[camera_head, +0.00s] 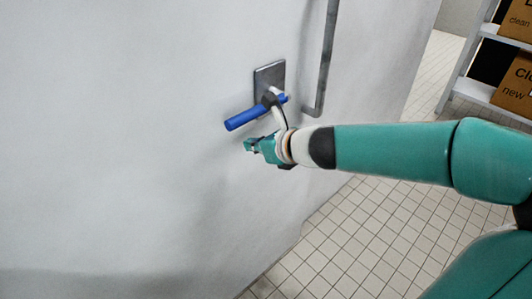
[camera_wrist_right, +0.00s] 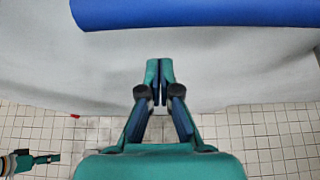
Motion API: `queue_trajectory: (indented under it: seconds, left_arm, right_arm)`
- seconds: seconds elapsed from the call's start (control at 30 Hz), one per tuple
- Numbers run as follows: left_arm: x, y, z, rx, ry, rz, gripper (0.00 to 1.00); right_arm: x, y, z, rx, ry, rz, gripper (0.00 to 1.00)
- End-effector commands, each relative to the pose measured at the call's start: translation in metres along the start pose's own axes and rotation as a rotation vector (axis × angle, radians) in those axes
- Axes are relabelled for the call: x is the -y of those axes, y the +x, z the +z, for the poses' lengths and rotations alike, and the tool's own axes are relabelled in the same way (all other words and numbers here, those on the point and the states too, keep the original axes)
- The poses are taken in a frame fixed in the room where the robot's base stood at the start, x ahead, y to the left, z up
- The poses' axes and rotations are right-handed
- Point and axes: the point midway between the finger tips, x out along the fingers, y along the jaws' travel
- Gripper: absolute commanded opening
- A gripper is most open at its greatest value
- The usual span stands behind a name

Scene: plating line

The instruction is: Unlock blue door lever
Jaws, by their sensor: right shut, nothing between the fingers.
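A blue lever (camera_head: 246,116) sticks out to the left from a dark grey plate (camera_head: 269,80) on a pale grey door (camera_head: 150,120). It tilts down a little towards its left end. My right gripper (camera_head: 249,146) is just below the lever and apart from it. In the right wrist view the lever (camera_wrist_right: 190,14) crosses the top of the picture, beyond the fingertips. The right fingers (camera_wrist_right: 158,66) are shut with nothing between them. My left gripper does not show in the head view.
A grey vertical handle bar (camera_head: 327,60) is on the door to the right of the lever. A white shelf (camera_head: 487,92) with cardboard boxes (camera_head: 517,85) stands at the upper right. The tiled floor (camera_head: 345,230) below is clear.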

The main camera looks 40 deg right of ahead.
Motion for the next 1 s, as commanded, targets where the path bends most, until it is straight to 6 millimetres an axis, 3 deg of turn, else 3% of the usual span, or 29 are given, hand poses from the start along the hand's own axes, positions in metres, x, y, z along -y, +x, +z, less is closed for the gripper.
queue_trajectory:
  seconds: [0.03, 0.3, 1.0]
  left_arm:
    - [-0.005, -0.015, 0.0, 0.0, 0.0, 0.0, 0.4]
    - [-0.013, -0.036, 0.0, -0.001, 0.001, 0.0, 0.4]
    - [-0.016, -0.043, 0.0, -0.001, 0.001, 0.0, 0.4]
  right_arm:
    - [0.001, -0.009, 0.015, 0.003, 0.0, -0.002, 0.0]
    - [0.0, -0.016, 0.035, 0.001, 0.0, -0.002, 0.0]
    - [0.001, -0.019, 0.041, 0.001, 0.017, 0.007, 0.0]
